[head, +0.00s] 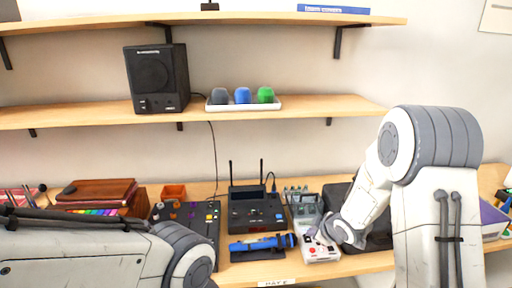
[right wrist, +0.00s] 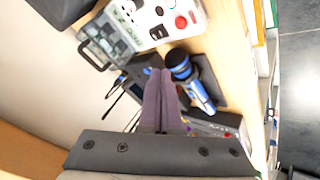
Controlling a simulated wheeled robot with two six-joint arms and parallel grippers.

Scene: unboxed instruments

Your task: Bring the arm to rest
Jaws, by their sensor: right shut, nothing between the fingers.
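My right arm comes down from the right in the head view. My right gripper (head: 318,236) is over the table, at the white device with red and dark buttons (head: 320,252). In the right wrist view its two grey fingers (right wrist: 160,72) are pressed together with nothing between them. A blue microphone (right wrist: 190,80) lies just right of the fingertips there; it also shows in the head view (head: 262,243), left of the gripper. My left arm crosses the lower left of the head view, and its gripper is out of the picture.
A black receiver with two antennas (head: 256,208) stands behind the microphone. A mixer (head: 199,222), an orange box (head: 173,192) and brown cases (head: 98,191) are to the left. Above, a shelf (head: 320,106) holds a speaker (head: 157,78) and a white tray (head: 244,106) with three coloured microphone covers.

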